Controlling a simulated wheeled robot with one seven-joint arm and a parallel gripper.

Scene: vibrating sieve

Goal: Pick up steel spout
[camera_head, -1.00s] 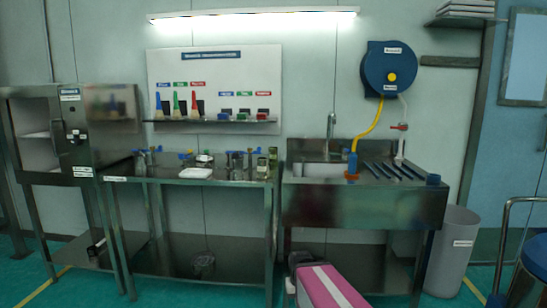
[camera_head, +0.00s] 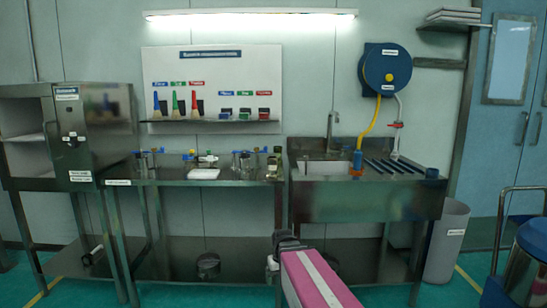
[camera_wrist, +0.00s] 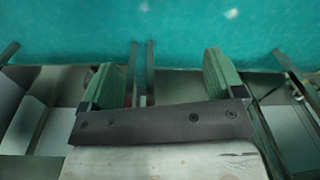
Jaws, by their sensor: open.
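I cannot single out the steel spout for sure. Several small metal and blue-topped items stand on the steel table (camera_head: 140,182) in the head view, too small to tell apart. A round metal piece (camera_head: 208,262) sits on the table's lower shelf, and a dark cylinder with a pale end (camera_head: 92,256) lies on the shelf under the cabinet at left. My gripper (camera_wrist: 160,76) shows in the wrist view with two green fingers wide apart and nothing between them. Teal floor and metal frame parts lie beyond it.
The steel sink (camera_head: 370,200) with a yellow hose (camera_head: 370,121) stands right of the table. A wall board (camera_head: 211,60) holds brushes above the table. Floor shows at the lower left.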

